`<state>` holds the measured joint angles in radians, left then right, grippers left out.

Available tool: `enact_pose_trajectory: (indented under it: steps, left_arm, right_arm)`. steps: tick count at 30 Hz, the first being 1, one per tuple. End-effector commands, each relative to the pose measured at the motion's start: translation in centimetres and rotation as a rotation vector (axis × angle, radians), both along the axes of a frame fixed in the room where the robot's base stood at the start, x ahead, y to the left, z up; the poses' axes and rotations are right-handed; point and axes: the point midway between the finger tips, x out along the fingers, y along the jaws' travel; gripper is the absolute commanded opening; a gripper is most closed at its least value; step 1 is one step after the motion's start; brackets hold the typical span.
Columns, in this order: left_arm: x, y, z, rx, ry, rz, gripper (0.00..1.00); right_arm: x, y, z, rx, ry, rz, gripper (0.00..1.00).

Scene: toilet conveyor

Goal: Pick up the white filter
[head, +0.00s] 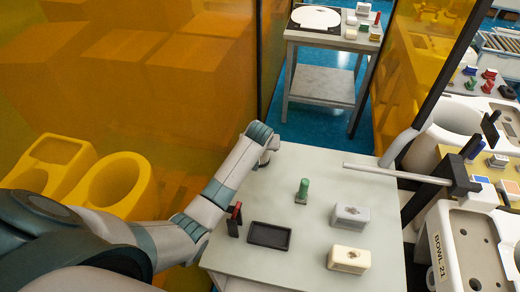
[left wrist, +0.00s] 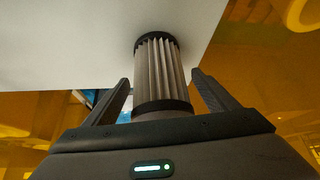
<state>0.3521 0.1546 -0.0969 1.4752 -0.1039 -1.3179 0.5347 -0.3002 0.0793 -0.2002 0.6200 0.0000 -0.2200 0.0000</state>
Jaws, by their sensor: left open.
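The filter (left wrist: 160,68) is a pleated, pale grey-beige cylinder with dark bands at both ends. It shows in the left wrist view, in the middle, between the two fingers of my left gripper (left wrist: 161,80). The fingers are open, one on each side, with gaps between them and the filter. In the head view my left arm reaches over the left edge of the pale table (head: 310,265); I cannot make out its fingers or the filter clearly there. My right gripper is not in view.
The table holds a green piece (head: 302,191), a black tray (head: 269,236), a grey block (head: 350,218) and a cream block (head: 348,259). A grey rod (head: 395,173) juts over its right side. Yellow bowls (head: 112,180) stand left. Another table (head: 325,53) stands behind.

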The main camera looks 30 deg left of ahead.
Motion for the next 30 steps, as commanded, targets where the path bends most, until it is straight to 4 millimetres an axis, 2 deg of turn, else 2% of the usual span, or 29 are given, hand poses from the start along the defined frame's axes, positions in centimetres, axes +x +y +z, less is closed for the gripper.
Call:
enact_pose_trajectory:
  steps: [6, 12, 23, 30]
  left_arm:
    - [0.0, 0.0, 0.0, 0.000, 0.000, 0.000, 0.80]
    - [0.0, 0.0, 0.0, 0.000, 0.000, 0.000, 0.32]
    - [0.0, 0.0, 0.3, 0.000, -0.001, 0.000, 0.31]
    - [0.1, 0.0, 2.4, 0.000, -0.005, 0.000, 0.31]
  right_arm:
    - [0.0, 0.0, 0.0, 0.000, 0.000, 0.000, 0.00]
    - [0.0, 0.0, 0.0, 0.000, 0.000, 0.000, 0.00]
    - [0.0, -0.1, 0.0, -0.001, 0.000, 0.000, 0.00]
    - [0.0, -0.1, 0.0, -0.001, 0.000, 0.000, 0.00]
